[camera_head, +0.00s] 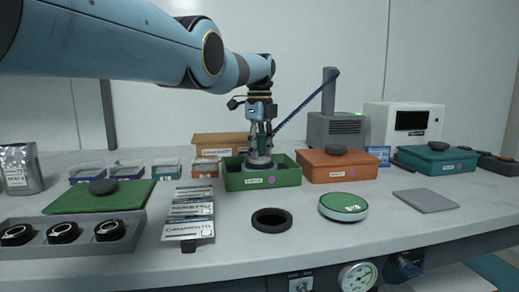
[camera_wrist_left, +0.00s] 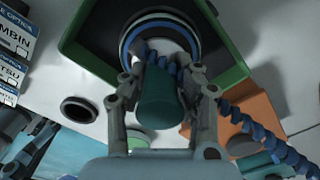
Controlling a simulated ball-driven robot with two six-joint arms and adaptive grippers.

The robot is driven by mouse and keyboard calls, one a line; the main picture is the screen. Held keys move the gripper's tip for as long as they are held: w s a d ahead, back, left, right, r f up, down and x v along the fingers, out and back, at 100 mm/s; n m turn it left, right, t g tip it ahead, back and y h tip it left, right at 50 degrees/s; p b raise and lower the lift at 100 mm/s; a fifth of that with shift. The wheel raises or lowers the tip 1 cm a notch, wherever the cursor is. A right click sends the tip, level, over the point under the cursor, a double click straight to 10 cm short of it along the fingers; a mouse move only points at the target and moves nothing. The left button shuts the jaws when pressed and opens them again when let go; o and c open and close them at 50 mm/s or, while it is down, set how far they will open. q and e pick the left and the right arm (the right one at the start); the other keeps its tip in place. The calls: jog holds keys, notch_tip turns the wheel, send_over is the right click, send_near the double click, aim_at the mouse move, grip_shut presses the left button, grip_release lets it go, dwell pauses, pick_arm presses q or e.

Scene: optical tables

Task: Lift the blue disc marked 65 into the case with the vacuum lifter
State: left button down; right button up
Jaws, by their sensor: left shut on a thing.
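My left gripper (camera_head: 262,130) is shut on the teal handle (camera_wrist_left: 160,97) of the vacuum lifter, which stands about upright. A blue coiled hose (camera_head: 308,105) runs from it toward the grey pump unit. The lifter's pale round foot (camera_head: 258,163) is within the opening of the green case (camera_head: 263,180). In the left wrist view a round disc with a blue rim (camera_wrist_left: 127,45) shows under the lifter, inside the dark case. Its number is hidden, and I cannot tell whether it touches the case floor. My right gripper is not in view.
An empty black ring (camera_head: 271,219) and a green-topped disc (camera_head: 343,206) lie in front. A closed orange case (camera_head: 338,168) stands right of the green case. Label plates (camera_head: 188,210), a green lid (camera_head: 98,198) and a tray of black rings (camera_head: 60,248) are left.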

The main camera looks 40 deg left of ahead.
aim_at(259, 133)
pick_arm(q)
jog(key=shift+f, duration=0.3)
jog(key=c, duration=0.9)
grip_release()
notch_tip(259, 133, up, 8)
jog(key=shift+f, duration=0.25)
jog(key=shift+r, duration=0.1)
